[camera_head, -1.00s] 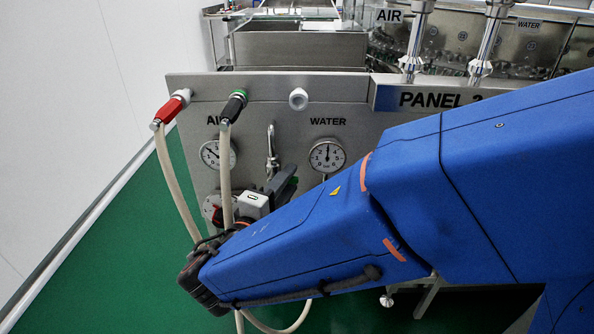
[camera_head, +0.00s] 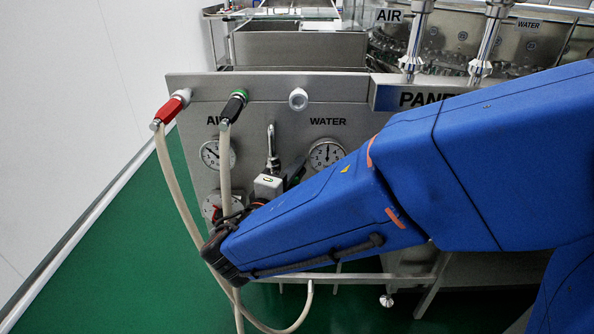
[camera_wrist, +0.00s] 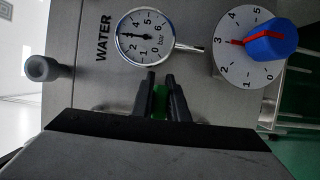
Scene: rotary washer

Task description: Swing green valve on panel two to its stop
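The green valve (camera_wrist: 160,101) shows in the wrist view as a small green part between the two fingers, below the WATER gauge; most of it is hidden. My gripper (camera_wrist: 161,78) has its dark fingers on either side of it with a narrow gap. I cannot tell whether both fingers press on it.
The WATER gauge (camera_wrist: 145,35) sits close to the fingertips. A blue knob (camera_wrist: 270,40) on a numbered white dial is to its right. Two cream hoses hang from a red coupling (camera_head: 173,106) and a black-green coupling (camera_head: 234,106). The AIR gauge (camera_head: 217,154) is on the left.

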